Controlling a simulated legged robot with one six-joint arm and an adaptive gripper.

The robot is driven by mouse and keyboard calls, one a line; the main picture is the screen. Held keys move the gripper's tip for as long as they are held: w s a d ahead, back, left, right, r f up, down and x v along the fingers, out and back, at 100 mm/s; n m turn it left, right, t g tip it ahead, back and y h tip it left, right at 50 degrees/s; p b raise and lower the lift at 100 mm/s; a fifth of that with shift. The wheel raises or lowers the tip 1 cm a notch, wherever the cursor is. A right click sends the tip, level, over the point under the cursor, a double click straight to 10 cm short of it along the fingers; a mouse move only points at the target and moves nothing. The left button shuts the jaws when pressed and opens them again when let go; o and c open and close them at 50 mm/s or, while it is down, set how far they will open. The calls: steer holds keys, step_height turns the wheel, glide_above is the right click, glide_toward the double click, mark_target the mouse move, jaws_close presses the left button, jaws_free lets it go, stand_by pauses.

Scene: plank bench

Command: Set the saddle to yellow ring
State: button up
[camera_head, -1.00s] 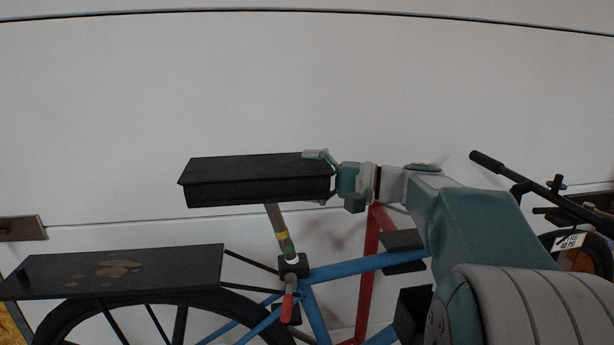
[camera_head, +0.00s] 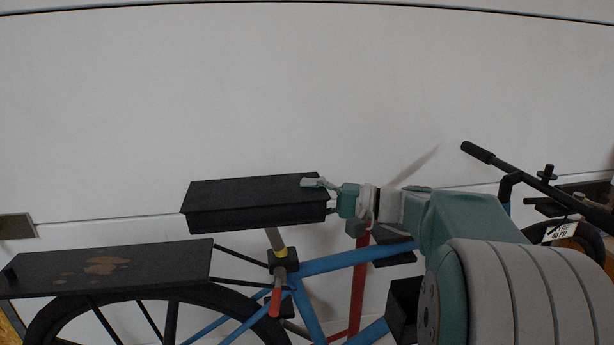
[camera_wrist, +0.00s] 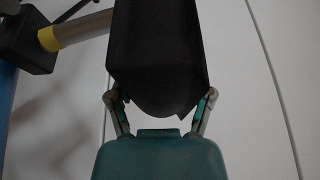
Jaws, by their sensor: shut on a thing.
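The black saddle (camera_head: 255,198) sits on a post above the bike frame in the head view. My gripper (camera_head: 318,196) is shut on its right end; the wrist view shows the fingers on both sides of the saddle (camera_wrist: 157,60). The seat post (camera_head: 273,238) is metal, with a yellow ring (camera_head: 281,252) right at the top of the black clamp collar (camera_head: 284,262). In the wrist view the yellow ring (camera_wrist: 49,39) shows beside the black collar (camera_wrist: 22,45). The red lever (camera_head: 275,300) hangs down below the collar.
A black rear rack (camera_head: 150,264) with brown stains lies left of the post, below the saddle. The blue frame tube (camera_head: 345,262), a red stand post (camera_head: 359,290) and the handlebar (camera_head: 510,172) are to the right. Bare wall is behind.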

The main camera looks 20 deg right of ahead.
steer(key=shift+a+f, duration=0.1)
steer(key=shift+f, duration=0.45)
steer(key=o, duration=1.2)
steer(key=shift+a, duration=0.1)
steer(key=shift+c, duration=0.2)
steer(key=shift+o, duration=0.7)
steer(key=shift+a, duration=0.1)
steer(key=shift+a+r, duration=0.1)
steer(key=shift+a, duration=0.15)
steer(key=shift+d, duration=0.15)
